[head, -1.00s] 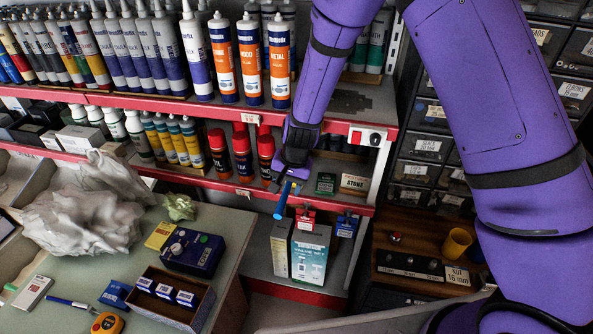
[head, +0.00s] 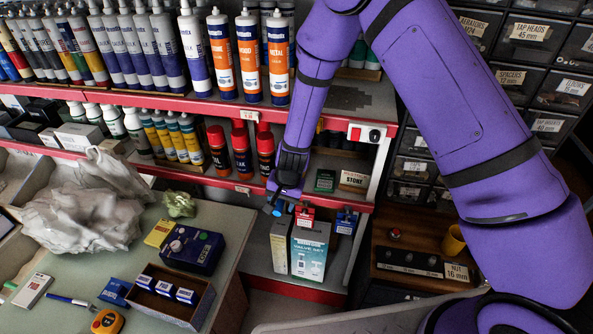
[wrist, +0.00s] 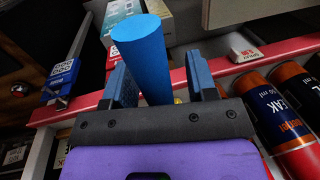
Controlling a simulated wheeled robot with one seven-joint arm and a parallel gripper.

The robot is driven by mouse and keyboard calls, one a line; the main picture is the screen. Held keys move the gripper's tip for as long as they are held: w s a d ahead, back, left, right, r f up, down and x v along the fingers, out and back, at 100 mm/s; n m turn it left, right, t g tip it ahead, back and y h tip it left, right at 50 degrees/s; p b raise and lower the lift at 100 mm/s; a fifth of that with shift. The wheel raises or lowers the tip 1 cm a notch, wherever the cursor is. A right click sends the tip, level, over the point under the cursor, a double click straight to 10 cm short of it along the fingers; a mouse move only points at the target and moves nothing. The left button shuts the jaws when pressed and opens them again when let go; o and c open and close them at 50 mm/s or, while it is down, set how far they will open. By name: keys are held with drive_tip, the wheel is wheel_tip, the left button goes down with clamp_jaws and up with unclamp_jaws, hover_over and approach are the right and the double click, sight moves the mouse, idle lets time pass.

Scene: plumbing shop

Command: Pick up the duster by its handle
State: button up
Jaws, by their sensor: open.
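The duster shows only as a smooth blue cylinder, its handle, in the wrist view (wrist: 143,50); the head of the duster is hidden. My gripper (wrist: 158,74) is open, with the handle standing between its two fingers, closer to the left finger. A gap shows on the right side; I cannot tell whether the left finger touches. In the head view, my gripper (head: 284,194) is in front of the lower shelf edge, and only the blue end of the handle (head: 277,211) shows just below it.
Red tag (head: 305,216) and blue tag (head: 346,222) hang close to the right on the red shelf edge. Boxes (head: 309,252) stand below. Red-capped cans (head: 265,150) stand close behind on the left. The workbench (head: 228,226) at left holds a dark blue device (head: 192,249).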

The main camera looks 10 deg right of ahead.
clamp_jaws()
drive_tip(key=shift+r, duration=0.1)
